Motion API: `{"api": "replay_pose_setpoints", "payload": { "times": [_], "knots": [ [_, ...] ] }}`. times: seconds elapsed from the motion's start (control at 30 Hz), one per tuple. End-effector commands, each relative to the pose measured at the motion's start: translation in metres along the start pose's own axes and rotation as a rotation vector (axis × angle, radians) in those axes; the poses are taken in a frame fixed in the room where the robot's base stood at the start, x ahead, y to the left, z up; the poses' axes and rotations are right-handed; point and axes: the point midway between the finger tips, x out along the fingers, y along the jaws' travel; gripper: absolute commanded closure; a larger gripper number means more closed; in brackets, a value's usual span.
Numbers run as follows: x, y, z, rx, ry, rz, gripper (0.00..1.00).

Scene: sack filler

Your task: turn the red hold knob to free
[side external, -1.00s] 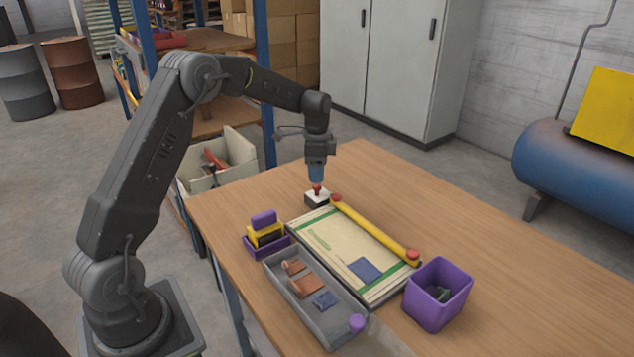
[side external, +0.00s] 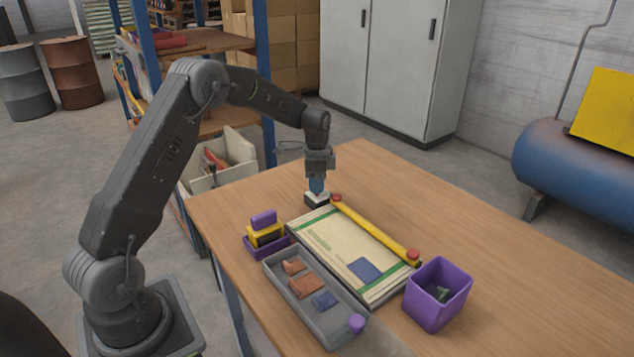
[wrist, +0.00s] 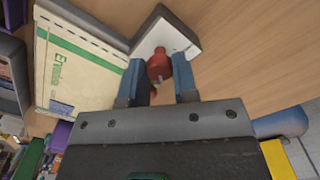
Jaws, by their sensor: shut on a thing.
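The red hold knob (wrist: 159,66) sits on a small block with a white top (wrist: 158,32) in the wrist view. In the side view the block (side external: 316,200) stands on the table at the far end of the sack, and the knob is hidden by my gripper. My gripper (wrist: 161,72) points down over the block, with its blue fingers on either side of the knob, shut on it. It also shows in the side view (side external: 317,187). I cannot make out the knob's pointer or any markings on the block.
A flat sack (side external: 335,243) lies beside the block, with a yellow bar (side external: 375,229) with red ends along its right edge. A grey tray (side external: 275,263), a purple-and-yellow stamp (side external: 264,231) and a purple bin (side external: 437,295) stand nearer. The table's right side is clear.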

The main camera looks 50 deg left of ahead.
Motion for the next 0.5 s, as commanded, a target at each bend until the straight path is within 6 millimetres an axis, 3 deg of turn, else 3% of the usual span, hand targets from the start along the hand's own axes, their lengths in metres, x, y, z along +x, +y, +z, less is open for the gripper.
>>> {"api": "replay_pose_setpoints", "payload": {
  "times": [0.17,0.5],
  "knots": [
    [-0.0004,-0.0002,0.0000,0.000,0.000,-0.001,0.96],
    [-0.0006,-0.0003,-0.0001,-0.054,0.000,-0.001,0.96]
  ]
}}
